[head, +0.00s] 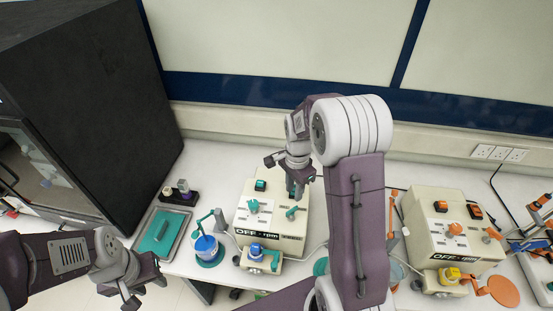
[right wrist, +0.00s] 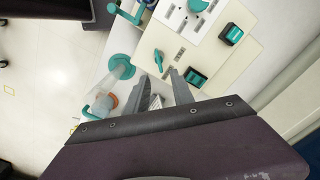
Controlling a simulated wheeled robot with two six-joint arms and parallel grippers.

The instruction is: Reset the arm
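My right arm rises from the bottom middle of the head view and bends over at the top. Its gripper (head: 293,189) points down above the cream control box with teal knobs (head: 247,223). In the right wrist view the right gripper (right wrist: 157,72) has its two grey fingers apart, with nothing held between them. The same box's pale top (right wrist: 225,65) lies beyond the fingertips; I cannot tell whether they touch it. My left gripper (head: 143,291) is at the lower left of the head view, with its fingers spread and empty, near the bench's front edge.
A teal-lidded tray (head: 148,252), a small dark rack (head: 179,197) and a blue-filled beaker (head: 206,246) stand left of the box. A second box with orange knobs (head: 424,227) stands at right. A large black cabinet (head: 85,90) is at upper left.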

